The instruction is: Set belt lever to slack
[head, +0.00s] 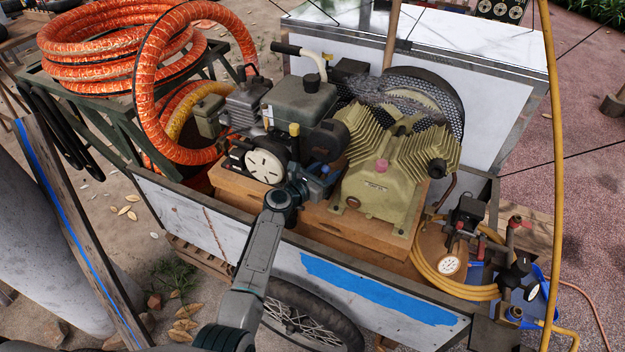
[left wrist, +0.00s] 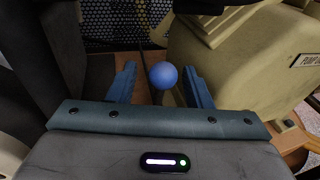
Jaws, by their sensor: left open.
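A round blue knob (left wrist: 163,75), which looks like the end of the belt lever, shows in the left wrist view. It appears between the two blue fingers of my left gripper (left wrist: 160,71), with a gap on each side. The gripper is open and not closed on it. In the head view my left gripper (head: 322,180) reaches in between the engine (head: 301,101) and the olive pump (head: 379,190). The lever's shaft is mostly hidden there, so its setting cannot be told. My right gripper is not in view.
The ribbed pump and engine crowd the gripper on both sides. A mesh belt guard (head: 453,110) stands behind. The cart's front wall (head: 375,292) runs below my arm. A pressure gauge (head: 449,265) and yellow hose lie at right, orange hose (head: 90,45) at left.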

